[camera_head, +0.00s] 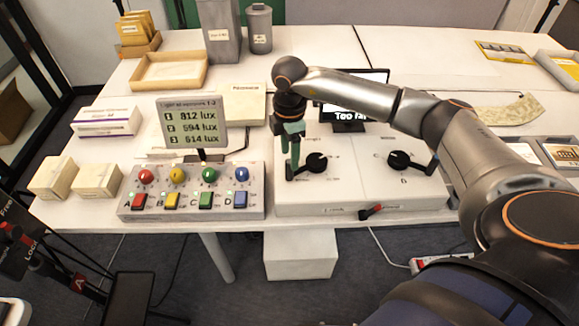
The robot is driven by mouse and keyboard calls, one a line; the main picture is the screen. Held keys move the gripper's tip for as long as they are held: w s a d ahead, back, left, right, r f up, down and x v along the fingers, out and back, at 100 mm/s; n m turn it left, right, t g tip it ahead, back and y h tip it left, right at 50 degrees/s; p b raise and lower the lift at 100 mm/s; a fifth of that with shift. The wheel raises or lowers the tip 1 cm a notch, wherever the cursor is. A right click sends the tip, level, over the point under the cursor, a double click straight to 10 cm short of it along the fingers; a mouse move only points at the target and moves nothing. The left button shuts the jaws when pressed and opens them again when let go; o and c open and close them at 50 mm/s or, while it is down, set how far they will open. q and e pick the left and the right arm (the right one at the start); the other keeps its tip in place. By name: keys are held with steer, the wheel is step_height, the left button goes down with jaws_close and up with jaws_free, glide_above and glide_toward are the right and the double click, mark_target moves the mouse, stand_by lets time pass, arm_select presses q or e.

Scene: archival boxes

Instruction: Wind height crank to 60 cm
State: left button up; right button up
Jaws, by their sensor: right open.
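A white crank box (345,200) stands at the front of the table, right of the middle. It has two black cranks, a left one (316,162) and a right one (399,160); their small labels are too blurred to read. The left crank's arm points left to its handle, the right crank's arm points right. My right gripper (292,160) points down at the left crank's handle end, its green fingers open. Whether they touch the handle I cannot tell. A dark display (349,126) behind the box is partly hidden by my right arm. My left gripper is out of view.
A panel (192,205) with coloured knobs and switches stands left of the crank box, below a lux display (192,122). A red-handled switch (371,211) sits on the box's front. Small cartons (97,179) and a wooden tray (169,71) are at the left.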

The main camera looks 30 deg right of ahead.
mark_target(289, 161)
step_height(289, 161, down, 6)
steer(key=shift+r, duration=0.1)
steer(key=shift+c, duration=0.2)
jaws_close()
stand_by(0.4)
